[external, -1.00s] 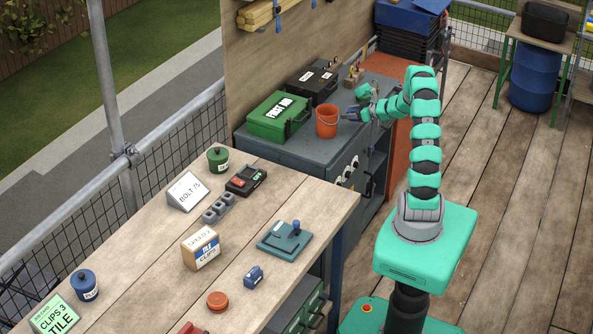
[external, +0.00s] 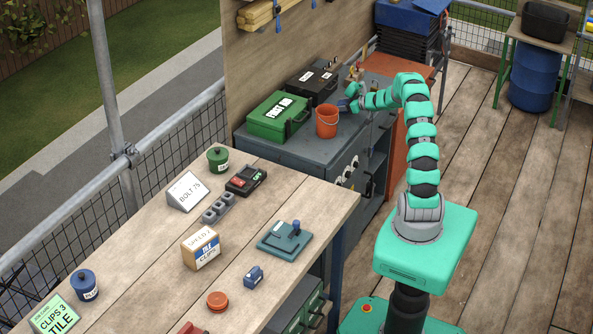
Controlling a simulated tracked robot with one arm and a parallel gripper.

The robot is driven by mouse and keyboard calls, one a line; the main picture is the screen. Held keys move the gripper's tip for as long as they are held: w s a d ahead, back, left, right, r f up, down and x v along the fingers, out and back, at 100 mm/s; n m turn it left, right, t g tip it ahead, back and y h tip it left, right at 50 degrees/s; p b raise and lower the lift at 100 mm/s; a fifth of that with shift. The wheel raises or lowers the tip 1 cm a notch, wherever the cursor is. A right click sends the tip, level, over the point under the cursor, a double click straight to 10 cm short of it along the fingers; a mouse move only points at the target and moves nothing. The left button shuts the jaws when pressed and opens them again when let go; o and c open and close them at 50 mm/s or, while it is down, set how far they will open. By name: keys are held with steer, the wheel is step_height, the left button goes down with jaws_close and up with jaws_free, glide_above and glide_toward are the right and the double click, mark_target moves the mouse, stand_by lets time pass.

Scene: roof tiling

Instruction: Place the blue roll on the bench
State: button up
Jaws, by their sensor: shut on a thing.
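My gripper (external: 350,101) is over the grey cabinet (external: 272,145), just right of and behind the orange bucket. It is shut on a small blue thing (external: 342,104), which looks like the blue roll; it is small and partly hidden by the fingers. I cannot tell whether it touches the cabinet top. The wooden bench (external: 150,250) stands in front and to the left, well away from the gripper.
The orange bucket (external: 327,121), green first aid case (external: 279,117) and black case (external: 312,85) stand on the cabinet. On the bench are a teal plate with a knob (external: 285,238), a clips box (external: 201,248), a blue pot (external: 84,285) and several small items. The bench's right corner has bare wood.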

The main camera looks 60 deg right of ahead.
step_height(320, 180, down, 2)
steer(key=o, duration=1)
steer(key=shift+r, duration=0.1)
steer(key=v, duration=1.2)
steer(key=shift+p, duration=0.4)
